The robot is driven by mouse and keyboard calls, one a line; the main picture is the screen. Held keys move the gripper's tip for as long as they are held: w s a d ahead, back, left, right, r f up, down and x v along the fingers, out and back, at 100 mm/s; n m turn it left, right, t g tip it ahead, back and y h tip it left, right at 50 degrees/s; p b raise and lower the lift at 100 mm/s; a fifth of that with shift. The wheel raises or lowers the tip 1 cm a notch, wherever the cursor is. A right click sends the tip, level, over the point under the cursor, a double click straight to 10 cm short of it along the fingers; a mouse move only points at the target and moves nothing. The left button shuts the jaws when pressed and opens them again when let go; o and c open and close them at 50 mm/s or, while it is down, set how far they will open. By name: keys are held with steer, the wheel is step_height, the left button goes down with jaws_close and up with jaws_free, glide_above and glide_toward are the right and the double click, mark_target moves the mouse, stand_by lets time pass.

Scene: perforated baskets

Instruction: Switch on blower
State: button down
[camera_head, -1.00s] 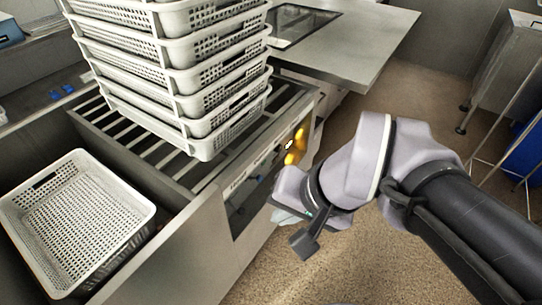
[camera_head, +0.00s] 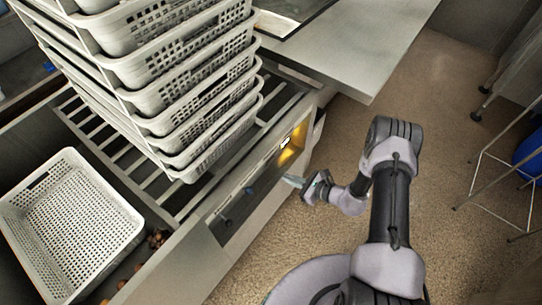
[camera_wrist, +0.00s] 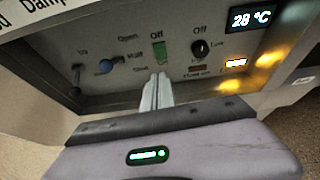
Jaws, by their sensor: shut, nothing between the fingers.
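The control panel (camera_head: 230,222) is on the front of the metal unit. In the wrist view, the panel (camera_wrist: 125,68) has a green switch (camera_wrist: 159,49) marked "Off" above, a black round knob (camera_wrist: 200,48) marked "Off" and "Low", and a blue knob (camera_wrist: 105,66) marked "Open", "Half" and "Close". I cannot read a blower label. My gripper (camera_wrist: 158,82) is shut and empty, its tips just below the green switch. Contact cannot be told. In the head view my gripper (camera_head: 291,181) points left at the panel.
A display (camera_wrist: 251,18) reads 28 °C, above a lit orange indicator (camera_wrist: 236,63). A stack of white perforated baskets (camera_head: 170,100) stands on the slatted top. Another basket (camera_head: 65,165) sits at left.

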steer(key=shift+s+d+f+m, duration=0.15)
steer(key=shift+f+m, duration=0.05)
steer(key=shift+f, duration=0.25)
steer(key=shift+s+d+f+m, duration=0.1)
steer(key=shift+s+f+m, duration=0.1)
steer(key=shift+f, duration=0.25)
steer(key=r+b+x, duration=0.1)
steer(key=b+x, duration=0.4)
steer(key=x, duration=0.9)
steer(key=shift+w, duration=0.35)
